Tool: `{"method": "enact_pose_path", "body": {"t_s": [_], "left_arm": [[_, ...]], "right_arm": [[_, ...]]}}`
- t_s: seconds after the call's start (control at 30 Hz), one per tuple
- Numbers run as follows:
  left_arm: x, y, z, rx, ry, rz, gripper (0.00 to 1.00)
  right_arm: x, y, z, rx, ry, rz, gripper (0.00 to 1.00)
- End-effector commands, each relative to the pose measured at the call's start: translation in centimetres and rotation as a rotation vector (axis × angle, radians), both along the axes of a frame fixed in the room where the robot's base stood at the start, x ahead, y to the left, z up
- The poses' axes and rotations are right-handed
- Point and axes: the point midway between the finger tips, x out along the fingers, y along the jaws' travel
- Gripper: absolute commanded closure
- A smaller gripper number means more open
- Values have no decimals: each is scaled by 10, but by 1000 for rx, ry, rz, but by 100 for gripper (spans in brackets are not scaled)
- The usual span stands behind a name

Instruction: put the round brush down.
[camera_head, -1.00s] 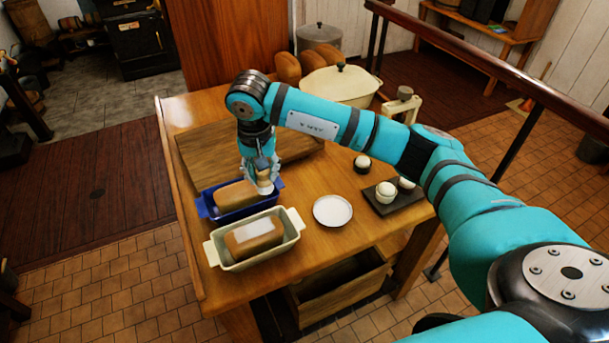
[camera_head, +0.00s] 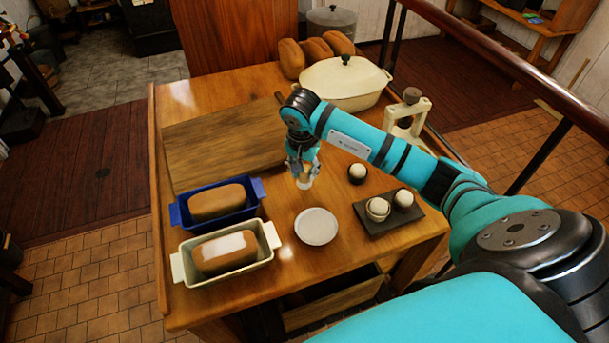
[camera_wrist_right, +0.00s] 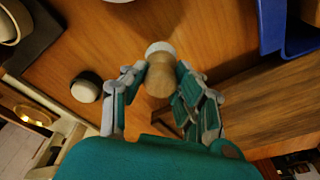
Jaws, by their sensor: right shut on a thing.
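The round brush (camera_head: 304,183) has a light wooden body and a white end, clearer in the right wrist view (camera_wrist_right: 160,72). My right gripper (camera_head: 303,171) is shut on it and points down over the table (camera_head: 280,195). The brush is beyond the white saucer (camera_head: 316,227) and right of the blue loaf tin (camera_head: 181,216). I cannot tell whether its lower end touches the wood. The gripper's fingers hide part of the brush. My left gripper is not in view.
A cream tin (camera_head: 180,268) with a loaf stands in front of the blue one. A cutting board (camera_head: 215,145) lies behind. A large cream pot (camera_head: 345,85) stands at the back.

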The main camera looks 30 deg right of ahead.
Motion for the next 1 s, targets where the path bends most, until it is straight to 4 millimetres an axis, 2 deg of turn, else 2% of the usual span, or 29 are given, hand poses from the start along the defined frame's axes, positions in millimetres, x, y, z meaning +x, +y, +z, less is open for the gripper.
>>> {"method": "enact_pose_path", "body": {"t_s": [0.27,0.63,0.67,0.7,0.8,1.0], "left_arm": [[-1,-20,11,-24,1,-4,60],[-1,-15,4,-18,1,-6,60],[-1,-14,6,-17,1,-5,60],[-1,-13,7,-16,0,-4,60],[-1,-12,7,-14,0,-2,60],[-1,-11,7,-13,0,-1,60]], "right_arm": [[-1,1,-33,2,2,0,100],[0,0,-40,0,-1,1,100],[0,0,-38,0,-1,1,67],[0,0,-38,0,-1,1,62],[0,0,-38,0,0,1,49],[0,1,-38,0,0,1,48]]}}
